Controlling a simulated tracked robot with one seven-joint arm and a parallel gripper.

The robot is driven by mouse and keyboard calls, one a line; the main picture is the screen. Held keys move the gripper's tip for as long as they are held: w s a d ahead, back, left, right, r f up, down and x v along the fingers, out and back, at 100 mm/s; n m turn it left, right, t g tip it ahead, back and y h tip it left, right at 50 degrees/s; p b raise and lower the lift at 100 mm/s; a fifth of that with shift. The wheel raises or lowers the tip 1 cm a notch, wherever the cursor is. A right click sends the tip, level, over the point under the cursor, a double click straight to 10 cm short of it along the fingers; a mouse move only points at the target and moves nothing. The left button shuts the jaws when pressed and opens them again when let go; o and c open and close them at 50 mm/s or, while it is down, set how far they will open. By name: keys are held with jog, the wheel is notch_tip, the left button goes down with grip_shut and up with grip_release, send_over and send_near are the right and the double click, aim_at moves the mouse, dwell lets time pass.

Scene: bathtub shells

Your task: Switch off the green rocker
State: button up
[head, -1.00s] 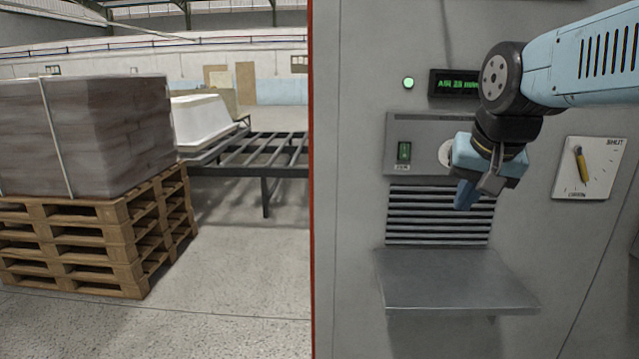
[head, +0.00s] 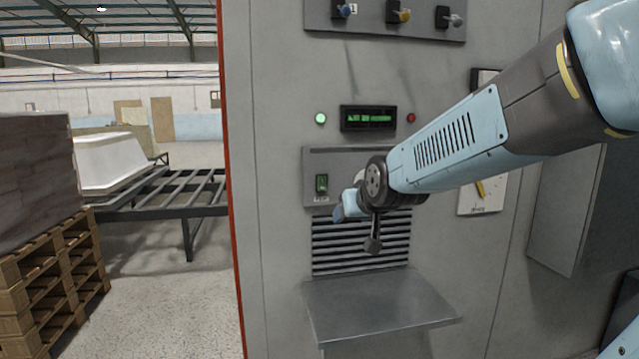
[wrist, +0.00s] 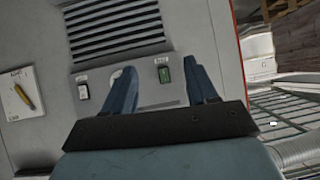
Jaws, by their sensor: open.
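The green rocker (head: 321,183) sits on a grey plate at the left of the cabinet front, above the vent slats. In the wrist view the green rocker (wrist: 163,75) shows beyond the fingertips, between them and nearer the right finger. My gripper (wrist: 162,75) is open and empty, its two blue fingers pointing at the cabinet. In the head view my gripper (head: 342,208) is just right of and below the rocker, partly hidden behind my own wrist. I cannot tell the exact gap to the panel.
A metal shelf (head: 378,306) juts out below the vent slats (head: 360,246). Several knobs (head: 398,12) are above. A pallet stack (head: 50,275) stands at the left.

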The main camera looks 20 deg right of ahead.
jog(key=w+d+t+h, duration=0.1)
jog(key=w+t, duration=0.5)
jog(key=w, duration=1)
jog(key=t, duration=0.1)
send_near(322, 179)
jog(key=w, duration=0.7)
jog(key=shift+w+d, duration=0.25)
jog(key=shift+w, duration=0.15)
